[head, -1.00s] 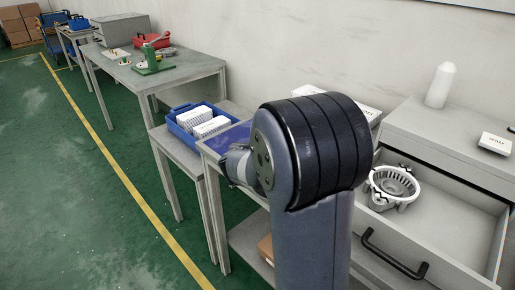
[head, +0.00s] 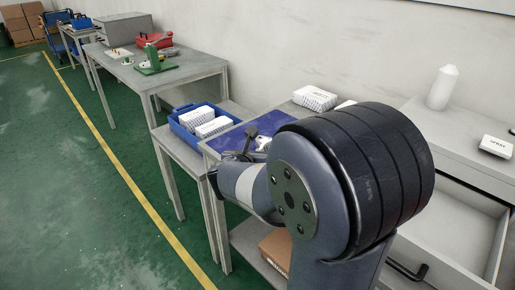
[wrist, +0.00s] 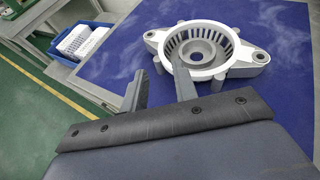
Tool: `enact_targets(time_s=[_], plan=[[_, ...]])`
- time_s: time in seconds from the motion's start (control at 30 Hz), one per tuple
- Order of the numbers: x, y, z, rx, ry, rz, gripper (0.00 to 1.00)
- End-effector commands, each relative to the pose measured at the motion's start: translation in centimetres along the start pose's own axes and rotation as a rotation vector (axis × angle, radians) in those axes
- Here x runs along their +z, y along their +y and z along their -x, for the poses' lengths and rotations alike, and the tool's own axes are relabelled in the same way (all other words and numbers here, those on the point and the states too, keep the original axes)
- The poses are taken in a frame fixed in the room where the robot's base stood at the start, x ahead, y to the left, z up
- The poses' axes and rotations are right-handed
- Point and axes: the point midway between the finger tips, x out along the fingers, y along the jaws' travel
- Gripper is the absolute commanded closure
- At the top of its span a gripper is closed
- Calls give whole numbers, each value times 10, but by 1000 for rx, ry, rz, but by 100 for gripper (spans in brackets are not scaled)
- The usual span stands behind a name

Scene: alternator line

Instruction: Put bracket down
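In the wrist view a pale grey bracket (wrist: 205,50), a slotted ring with an ear on each side, lies on a blue mat (wrist: 280,110). My gripper (wrist: 160,74) is open, its two dark fingers apart with only blue mat showing between them. The right finger overlaps the bracket's near left rim in the picture; I cannot tell whether it touches. In the head view the blue mat (head: 228,139) is on the table left of my arm, and a small pale part of the bracket (head: 263,143) shows beside the gripper; my arm hides the rest.
A blue bin (head: 184,132) with white boxes stands left of the mat. White boxes (head: 315,97) are behind it. An open drawer (head: 465,225) is at right, below a white bottle (head: 442,87) and a small box (head: 495,146). A cardboard box (head: 275,248) sits below.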

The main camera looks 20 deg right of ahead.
Motion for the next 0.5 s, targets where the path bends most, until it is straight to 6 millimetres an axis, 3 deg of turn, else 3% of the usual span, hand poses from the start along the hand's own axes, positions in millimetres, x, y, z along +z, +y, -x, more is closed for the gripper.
enact_targets(time_s=[0.2, 0.5], plan=[[1, 1, 35, 3, -1, 0, 72], [0, 0, 46, 0, 1, 0, 72]])
